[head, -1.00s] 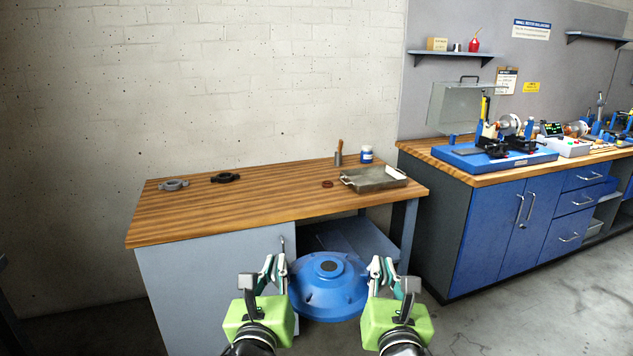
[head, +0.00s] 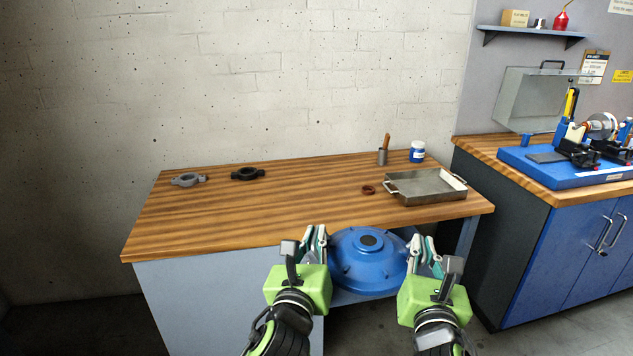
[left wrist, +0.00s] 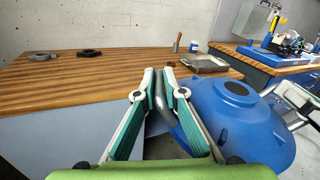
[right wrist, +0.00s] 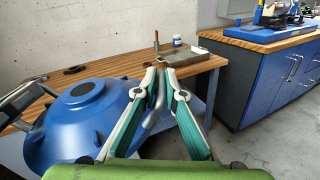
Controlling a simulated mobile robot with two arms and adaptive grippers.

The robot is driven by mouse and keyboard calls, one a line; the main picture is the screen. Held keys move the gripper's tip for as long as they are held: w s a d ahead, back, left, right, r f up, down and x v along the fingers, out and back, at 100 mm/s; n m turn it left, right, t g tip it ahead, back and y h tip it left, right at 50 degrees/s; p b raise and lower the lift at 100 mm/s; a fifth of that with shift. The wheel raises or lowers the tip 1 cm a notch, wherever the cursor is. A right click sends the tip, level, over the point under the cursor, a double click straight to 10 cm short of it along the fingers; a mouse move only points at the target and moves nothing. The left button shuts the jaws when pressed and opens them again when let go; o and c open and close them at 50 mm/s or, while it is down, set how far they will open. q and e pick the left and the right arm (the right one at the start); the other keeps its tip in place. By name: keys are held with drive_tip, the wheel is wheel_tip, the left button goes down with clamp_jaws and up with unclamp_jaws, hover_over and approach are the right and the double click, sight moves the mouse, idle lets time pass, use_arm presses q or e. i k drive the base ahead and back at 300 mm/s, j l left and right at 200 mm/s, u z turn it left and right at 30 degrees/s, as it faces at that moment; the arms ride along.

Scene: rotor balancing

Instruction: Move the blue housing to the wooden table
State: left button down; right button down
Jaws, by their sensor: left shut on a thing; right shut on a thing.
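The blue housing (head: 368,262) is a wide dome with a dark round centre. It hangs level between my two grippers, in front of the wooden table (head: 290,212), near its front edge. My left gripper (head: 316,240) is shut on a handle at the housing's left side, which also shows in the left wrist view (left wrist: 225,115). My right gripper (head: 424,250) is shut on the handle at its right side, and the housing shows in the right wrist view (right wrist: 85,115). The housing's lower side is hidden.
On the table are a grey clamp-like part (head: 187,180), a black one (head: 248,174), a brown ring (head: 368,190), a metal tray (head: 428,186), a cup with a handled tool (head: 383,156) and a blue jar (head: 417,152). The table's left and middle front are clear. A blue cabinet (head: 580,255) stands right.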

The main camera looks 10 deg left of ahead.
sight(306, 192)
drive_tip(key=i+l, duration=0.1)
drive_tip(key=i, duration=1.8)
drive_tip(key=i+j+u, duration=0.1)
drive_tip(key=u, duration=0.65)
